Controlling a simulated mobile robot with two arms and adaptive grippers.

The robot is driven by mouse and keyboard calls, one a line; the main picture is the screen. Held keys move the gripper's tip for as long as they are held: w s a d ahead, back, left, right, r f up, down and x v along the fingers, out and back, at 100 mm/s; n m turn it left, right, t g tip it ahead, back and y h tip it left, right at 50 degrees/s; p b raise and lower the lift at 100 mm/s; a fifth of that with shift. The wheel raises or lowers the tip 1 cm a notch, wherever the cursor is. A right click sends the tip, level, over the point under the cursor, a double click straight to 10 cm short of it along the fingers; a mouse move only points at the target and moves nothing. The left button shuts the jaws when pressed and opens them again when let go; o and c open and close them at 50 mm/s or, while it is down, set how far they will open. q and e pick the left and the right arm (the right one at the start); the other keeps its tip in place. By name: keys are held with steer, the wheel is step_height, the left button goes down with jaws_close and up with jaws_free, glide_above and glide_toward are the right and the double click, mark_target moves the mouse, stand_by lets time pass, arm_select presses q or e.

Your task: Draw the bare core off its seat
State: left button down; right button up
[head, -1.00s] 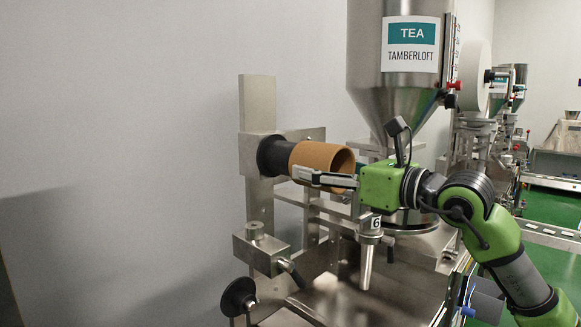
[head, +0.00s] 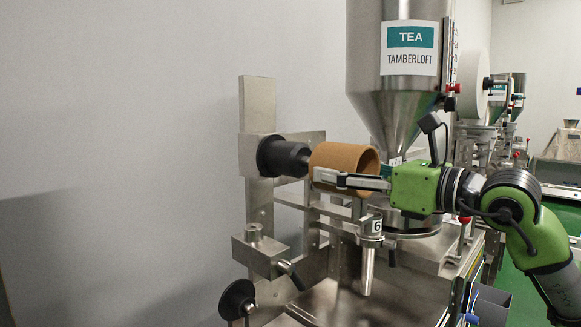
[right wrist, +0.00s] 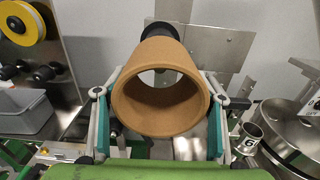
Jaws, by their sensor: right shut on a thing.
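The bare core (head: 345,160) is a hollow brown cardboard tube. My right gripper (head: 345,180) is shut on it, with a finger along its near side in the head view. In the right wrist view, the two fingers flank the core (right wrist: 160,85) and its open end faces the camera. The seat (head: 283,157) is a dark cylinder on a steel post. In the head view, the seat's narrow tip shows between it and the core's left edge. Whether the tip still reaches inside the tube cannot be told. My left gripper is not in view.
A steel tea hopper (head: 400,60) stands behind my right gripper. A spout marked 6 (head: 369,240) stands below the core. A black round knob (head: 238,299) is at the lower left. The space left of the post is clear.

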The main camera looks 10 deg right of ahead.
mark_target(365, 194)
steer(key=shift+b+v, duration=1.05)
steer(key=shift+v, duration=1.1)
